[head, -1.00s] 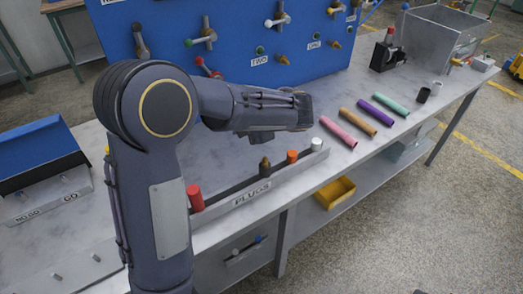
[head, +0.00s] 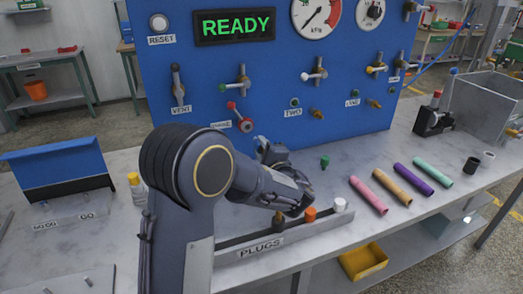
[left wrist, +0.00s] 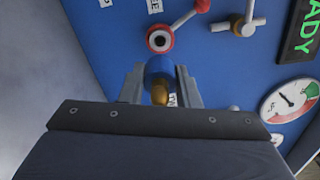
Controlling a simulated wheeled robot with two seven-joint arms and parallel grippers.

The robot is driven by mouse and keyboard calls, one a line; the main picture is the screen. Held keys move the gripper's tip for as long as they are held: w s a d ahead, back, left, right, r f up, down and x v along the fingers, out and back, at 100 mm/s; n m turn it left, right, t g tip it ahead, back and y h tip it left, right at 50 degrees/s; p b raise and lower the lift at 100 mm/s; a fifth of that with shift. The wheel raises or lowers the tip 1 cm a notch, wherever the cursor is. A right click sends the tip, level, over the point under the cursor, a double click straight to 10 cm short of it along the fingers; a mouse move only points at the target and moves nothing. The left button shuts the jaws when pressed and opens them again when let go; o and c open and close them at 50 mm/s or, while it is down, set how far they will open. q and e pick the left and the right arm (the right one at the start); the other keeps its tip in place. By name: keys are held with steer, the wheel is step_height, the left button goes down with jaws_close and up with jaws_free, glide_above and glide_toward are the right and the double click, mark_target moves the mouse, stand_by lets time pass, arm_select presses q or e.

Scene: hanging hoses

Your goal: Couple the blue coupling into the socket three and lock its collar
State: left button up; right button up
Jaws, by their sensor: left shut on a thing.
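Socket three is a red-ringed port with a dark centre (left wrist: 160,40) on the blue panel. My left gripper (head: 272,150) is in front of the panel, to the lower right of the socket. In the left wrist view my left gripper (left wrist: 160,80) is shut on the blue coupling (left wrist: 160,70), which has a brass end towards the camera. The coupling lies just below the socket in that view. The socket's mouth shows uncovered. My right gripper is not in view.
A PLUGS rack (head: 285,237) stands at the table's front edge. A green plug (head: 324,161) stands on the table. Pink (head: 368,195), tan, purple and teal tubes lie to the right. The panel's display (head: 234,25) reads READY. Sockets two (head: 316,113) and one are further right.

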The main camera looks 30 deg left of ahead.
mark_target(255, 138)
arm_select(q)
steer(key=shift+f, duration=0.1)
steer(key=shift+a+b, duration=0.15)
steer(key=shift+b, duration=0.25)
steer(key=shift+b+x, duration=1.05)
steer(key=shift+x, duration=1.8)
steer(key=shift+b, duration=0.65)
steer(key=shift+w+a+b, duration=0.3)
steer(key=shift+w+b, duration=0.05)
steer(key=shift+b, duration=0.25)
steer(key=shift+b, duration=0.85)
steer(key=shift+w+a+b, duration=0.3)
